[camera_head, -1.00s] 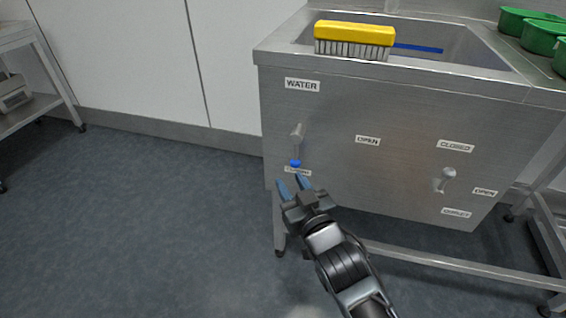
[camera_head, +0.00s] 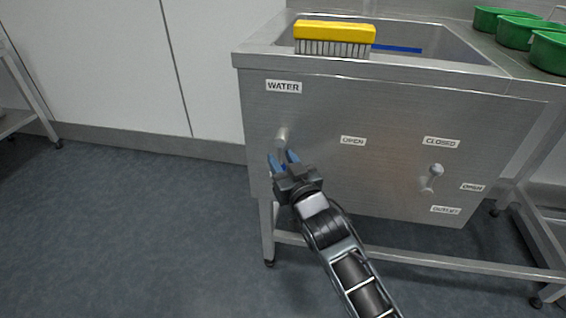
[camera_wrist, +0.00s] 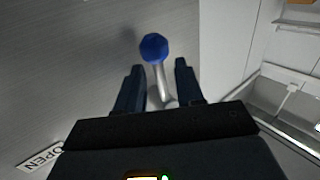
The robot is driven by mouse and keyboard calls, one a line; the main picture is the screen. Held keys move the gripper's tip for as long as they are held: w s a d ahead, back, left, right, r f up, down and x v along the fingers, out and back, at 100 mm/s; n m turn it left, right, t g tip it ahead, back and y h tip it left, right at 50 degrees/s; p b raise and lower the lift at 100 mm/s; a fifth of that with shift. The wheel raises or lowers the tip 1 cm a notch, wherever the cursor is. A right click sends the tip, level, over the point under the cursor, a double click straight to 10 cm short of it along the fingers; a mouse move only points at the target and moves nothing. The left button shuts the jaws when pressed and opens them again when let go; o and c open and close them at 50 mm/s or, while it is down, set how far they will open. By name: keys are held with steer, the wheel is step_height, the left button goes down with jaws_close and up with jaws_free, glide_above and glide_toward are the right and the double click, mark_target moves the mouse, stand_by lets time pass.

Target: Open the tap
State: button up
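The water tap lever (camera_head: 282,138) is on the steel front of the sink unit, below the WATER label (camera_head: 283,86). It hangs down, and its lower end is hidden behind my gripper (camera_head: 283,159) in the head view. In the wrist view the lever (camera_wrist: 162,82) ends in a blue knob (camera_wrist: 154,47), which lies beyond the fingertips. My gripper (camera_wrist: 157,68) is open, with one blue-grey finger on each side of the lever. I cannot tell whether either finger touches it. An OPEN label (camera_head: 353,141) is to the right of the lever.
A second lever (camera_head: 432,178) with CLOSED (camera_head: 441,141), OPEN (camera_head: 472,187) and OUTLET (camera_head: 445,210) labels is to the right. A yellow brush (camera_head: 334,33) lies at the basin's front rim. Green bowls (camera_head: 513,30) stand at the right. The floor at left is clear.

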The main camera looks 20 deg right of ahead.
jaws_close()
stand_by(0.7)
